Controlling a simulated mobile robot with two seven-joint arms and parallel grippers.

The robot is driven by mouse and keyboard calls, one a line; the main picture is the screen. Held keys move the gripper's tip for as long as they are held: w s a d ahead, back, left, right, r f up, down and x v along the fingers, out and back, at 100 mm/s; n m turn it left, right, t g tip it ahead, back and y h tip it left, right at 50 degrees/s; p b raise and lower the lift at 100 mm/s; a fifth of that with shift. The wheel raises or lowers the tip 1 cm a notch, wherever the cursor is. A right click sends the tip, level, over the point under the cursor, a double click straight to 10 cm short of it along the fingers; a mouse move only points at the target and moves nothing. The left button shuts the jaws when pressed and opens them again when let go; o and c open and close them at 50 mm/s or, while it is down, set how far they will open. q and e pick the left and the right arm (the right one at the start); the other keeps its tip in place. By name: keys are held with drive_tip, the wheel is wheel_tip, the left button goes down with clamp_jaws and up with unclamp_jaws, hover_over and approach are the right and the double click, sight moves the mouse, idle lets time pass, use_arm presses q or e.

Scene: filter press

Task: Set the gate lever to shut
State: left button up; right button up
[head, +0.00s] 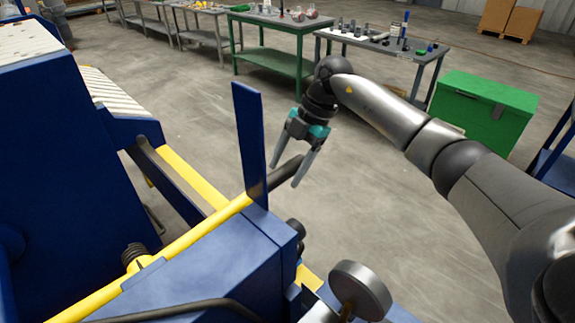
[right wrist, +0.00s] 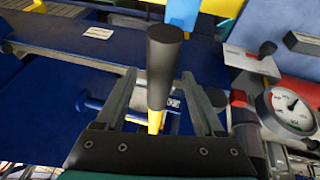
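The lever that seems to be the gate lever has a black cylindrical grip (head: 284,174) in the head view, at the near side of the blue press. In the right wrist view its black grip (right wrist: 163,65) points toward the camera, with a yellow shaft (right wrist: 155,121) below it. My right gripper (head: 286,172) is open, its fingers pointing down around the grip. In the wrist view, gaps show between the grip and both fingers of the right gripper (right wrist: 160,78). Any lever position marks are not readable. My left gripper is not in view.
A blue upright plate (head: 249,135) stands close left of my right gripper. A round gauge (right wrist: 292,108) and a small dark-knobbed lever (right wrist: 266,49) are to the right in the wrist view. A green crate (head: 480,110) and workbenches stand behind, with bare floor between.

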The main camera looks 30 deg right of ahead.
clamp_jaws()
idle(0.3)
idle(0.9)
